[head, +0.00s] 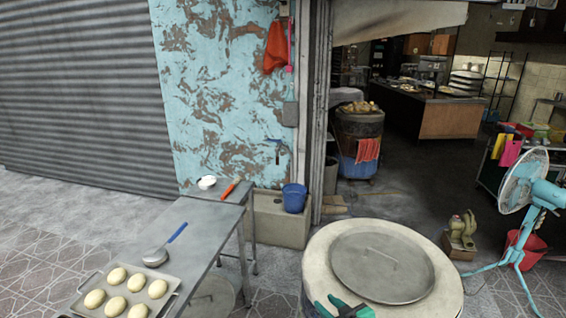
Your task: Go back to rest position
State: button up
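My gripper (343,308), green and black, shows only in part at the bottom edge of the head view. It is in front of the barrel oven (318,262), over or beside its near rim. I see nothing clearly held in it, and its finger opening cannot be made out. The lid hides the oven's mouth.
At left, a metal table (193,240) holds a tray (172,284) of several dough balls and a blue-handled ladle (157,256). Behind are a smaller table with a white bowl (207,182) and a blue bucket (294,198). A turquoise fan (540,195) stands right.

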jog(key=s+a+f+m+t+h, duration=0.15)
jog(key=s+a+f+m, duration=0.35)
jog(key=a, duration=0.5)
jog(key=s+a+f+m+t+h, duration=0.1)
jog(key=s+a+f+m, duration=0.15)
jog(key=s, duration=0.45)
jog(key=s+a+f+m+h, duration=0.1)
jog(key=s+a+f+h, duration=0.2)
jog(key=s, duration=0.5)
jog(key=s+d+r+n, duration=0.1)
jog(key=s+r, duration=0.2)
jog(key=s, duration=0.9)
jog(key=s+d+r+n+t, duration=0.1)
jog(key=s+r, duration=0.3)
jog(key=s, duration=0.9)
jog(key=shift+s+d+r+n+y, duration=0.2)
jog(key=shift+s+n+y, duration=0.1)
jog(key=shift+n+y, duration=0.2)
jog(key=shift+s, duration=0.1)
